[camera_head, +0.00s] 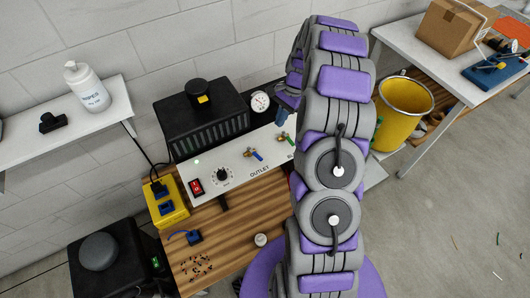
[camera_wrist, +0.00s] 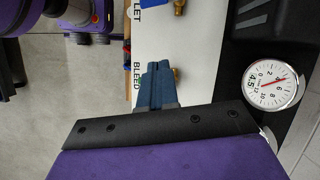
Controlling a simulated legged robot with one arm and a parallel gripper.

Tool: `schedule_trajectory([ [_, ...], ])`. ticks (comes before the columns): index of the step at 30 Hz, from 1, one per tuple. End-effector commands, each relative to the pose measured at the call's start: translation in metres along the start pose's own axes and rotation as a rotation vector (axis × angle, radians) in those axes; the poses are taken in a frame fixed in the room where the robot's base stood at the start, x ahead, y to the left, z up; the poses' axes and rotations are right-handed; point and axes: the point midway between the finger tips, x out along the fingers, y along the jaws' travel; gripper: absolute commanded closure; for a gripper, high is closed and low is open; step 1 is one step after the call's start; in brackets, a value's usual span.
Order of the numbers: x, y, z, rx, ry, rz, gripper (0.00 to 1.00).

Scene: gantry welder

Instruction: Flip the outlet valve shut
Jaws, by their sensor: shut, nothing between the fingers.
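The outlet valve (camera_head: 249,153) is a small brass valve with a blue lever on the white panel (camera_head: 232,172), above the printed word OUTLET. Its lever slants toward the lower right in the head view. In the wrist view, part of its blue lever (camera_wrist: 156,4) and brass body (camera_wrist: 180,6) show at the top edge. My gripper (camera_head: 281,116) is right of and above the outlet valve in the head view. In the wrist view my gripper (camera_wrist: 158,66) has its blue fingers together and empty, over the BLEED end of the panel.
A round gauge (camera_wrist: 272,86) stands behind the panel beside a black machine (camera_head: 202,118). A red switch (camera_head: 196,187) and black knob (camera_head: 222,175) are left.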

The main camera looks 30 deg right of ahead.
Motion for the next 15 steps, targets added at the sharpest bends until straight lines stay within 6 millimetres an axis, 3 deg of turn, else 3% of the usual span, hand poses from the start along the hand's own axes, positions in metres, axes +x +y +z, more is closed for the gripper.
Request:
schedule_trajectory([
  [8,0.020,0.003,-0.009,-0.013,-0.010,0.008,1.00],
  [15,0.069,0.005,-0.009,-0.011,-0.015,0.010,1.00],
])
